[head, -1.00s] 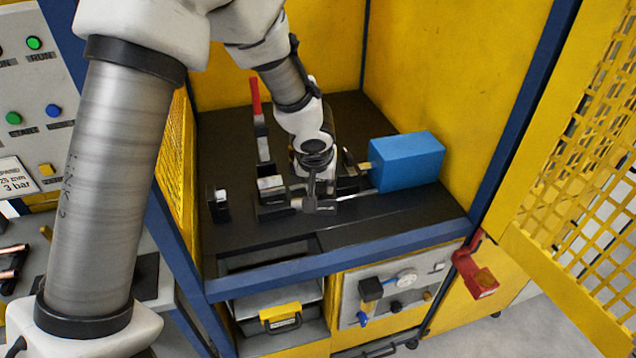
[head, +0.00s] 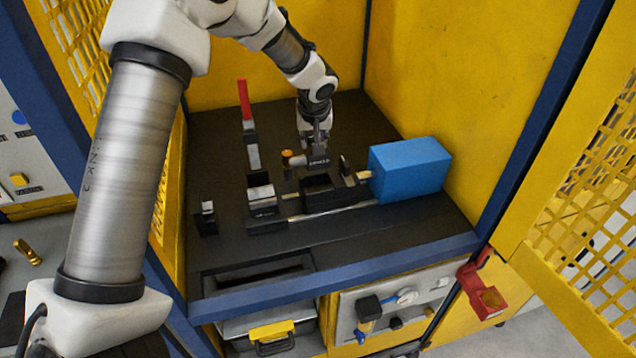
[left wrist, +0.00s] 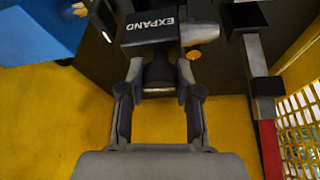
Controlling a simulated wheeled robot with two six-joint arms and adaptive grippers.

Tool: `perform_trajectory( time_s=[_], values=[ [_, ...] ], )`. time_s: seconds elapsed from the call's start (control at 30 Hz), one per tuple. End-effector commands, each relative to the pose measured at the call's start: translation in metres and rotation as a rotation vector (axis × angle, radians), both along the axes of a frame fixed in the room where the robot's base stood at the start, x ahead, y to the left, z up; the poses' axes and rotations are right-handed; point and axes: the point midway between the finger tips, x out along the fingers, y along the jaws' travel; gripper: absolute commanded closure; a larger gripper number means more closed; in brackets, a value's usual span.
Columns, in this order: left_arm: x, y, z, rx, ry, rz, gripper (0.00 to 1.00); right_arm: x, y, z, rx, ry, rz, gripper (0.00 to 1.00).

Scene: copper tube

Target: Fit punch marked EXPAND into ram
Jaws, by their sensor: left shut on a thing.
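The black punch block with white EXPAND lettering (left wrist: 152,30) is in the left wrist view; in the head view it shows as a dark labelled block (head: 319,160). My left gripper (left wrist: 160,75) is shut on the dark stem of the punch. In the head view my left gripper (head: 317,142) points down, with the block just below it. The ram rod (head: 362,176) projects left from the blue housing (head: 410,168), to the right and slightly nearer than the punch. The punch and ram appear apart. My right gripper is not in view.
Black fixture blocks (head: 262,195) stand on the dark bed left of the ram. A red-handled lever (head: 244,100) is behind them at the left. An orange-tipped part (head: 288,154) is beside the punch. Yellow cabinet walls (head: 430,80) enclose the back and right.

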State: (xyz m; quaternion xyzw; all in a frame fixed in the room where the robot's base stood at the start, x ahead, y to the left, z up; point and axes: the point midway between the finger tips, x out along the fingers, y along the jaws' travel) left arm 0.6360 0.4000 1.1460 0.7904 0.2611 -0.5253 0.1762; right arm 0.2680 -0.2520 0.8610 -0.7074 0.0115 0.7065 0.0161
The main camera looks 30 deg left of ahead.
Motion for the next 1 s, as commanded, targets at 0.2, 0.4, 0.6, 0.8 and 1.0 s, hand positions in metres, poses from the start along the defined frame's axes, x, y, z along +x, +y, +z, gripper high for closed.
perform_trajectory(
  time_s=[0.2,0.4,0.6,0.8,1.0],
  values=[
    [0.0,0.0,-0.043,0.0,0.0,-0.002,1.0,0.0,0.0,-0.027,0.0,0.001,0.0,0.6],
    [-0.001,-0.001,-0.078,0.0,0.002,-0.003,1.0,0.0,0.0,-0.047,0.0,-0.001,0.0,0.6],
    [-0.003,-0.001,-0.096,-0.004,0.01,0.001,1.0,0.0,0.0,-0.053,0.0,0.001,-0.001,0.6],
    [-0.004,-0.001,-0.097,-0.006,0.012,0.002,0.42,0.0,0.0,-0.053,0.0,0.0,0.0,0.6],
    [-0.003,0.0,-0.096,-0.003,0.01,0.001,0.42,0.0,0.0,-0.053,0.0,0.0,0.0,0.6]
  ],
)
